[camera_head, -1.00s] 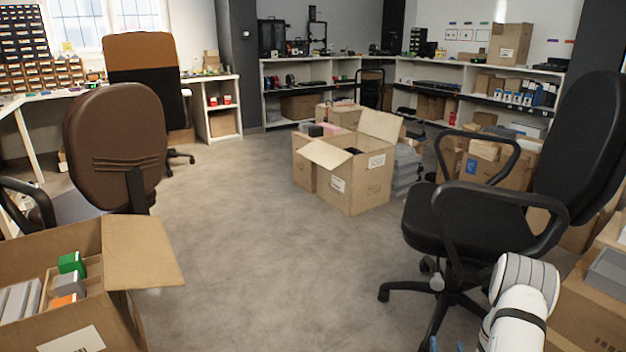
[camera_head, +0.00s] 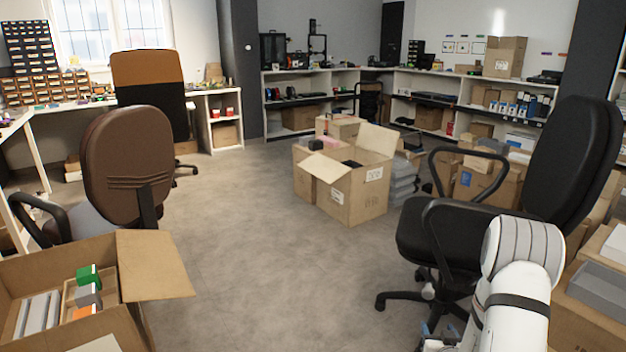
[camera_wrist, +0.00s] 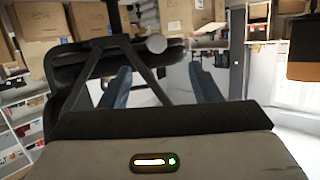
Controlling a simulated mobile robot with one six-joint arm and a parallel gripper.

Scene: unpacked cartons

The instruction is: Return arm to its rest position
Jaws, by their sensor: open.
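My white arm (camera_head: 515,285) comes up at the lower right of the head view, bent, with a dark band around it, in front of the black office chair (camera_head: 455,235). In the wrist view my gripper (camera_wrist: 161,82) shows two blue-grey fingers standing well apart, open with nothing held between them. Dark chair-like parts (camera_wrist: 150,58) lie beyond the fingers; I cannot tell how far off they are.
An open carton (camera_head: 155,265) with small boxes stands at lower left, beside a brown chair (camera_head: 128,165). Another open carton (camera_head: 355,195) stands mid-floor. More cartons (camera_head: 480,185) crowd the right side. The floor (camera_head: 250,260) between is clear.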

